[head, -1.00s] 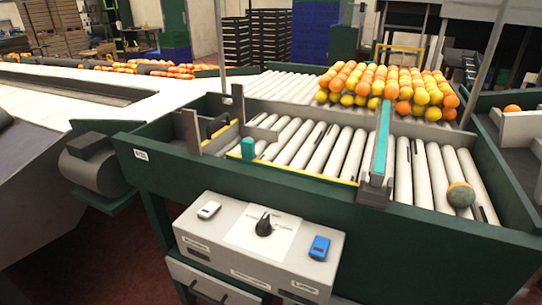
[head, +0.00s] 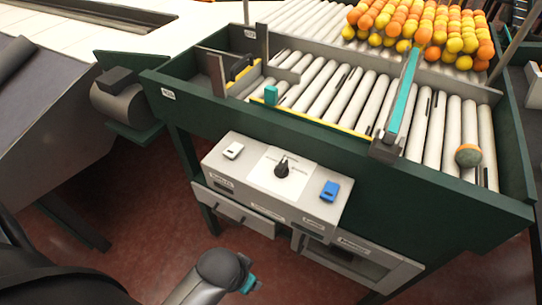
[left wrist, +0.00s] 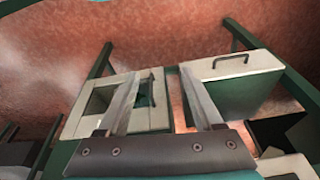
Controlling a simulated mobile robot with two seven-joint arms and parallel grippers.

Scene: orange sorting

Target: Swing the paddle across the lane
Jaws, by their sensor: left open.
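A bar with a teal top (head: 404,98) lies across the roller lane (head: 318,88), its near end on a dark block at the front wall. A yellow-edged strip (head: 318,119) runs along the front of the lane, with an upright teal grip (head: 271,95) near its left end. I cannot tell which of these is the paddle. My left gripper (left wrist: 160,76) is open and empty in the left wrist view, with drawers and a cabinet front beyond its fingers. In the head view my arm is low at the bottom, well below the lane, its fingers not visible. My right gripper is not in view.
A grey control box (head: 277,180) with a black knob, a white switch and a blue switch sticks out below the lane. A dark green ball (head: 468,157) with an orange band sits on the right rollers. Many oranges and yellow fruit (head: 425,32) are heaped behind the lane.

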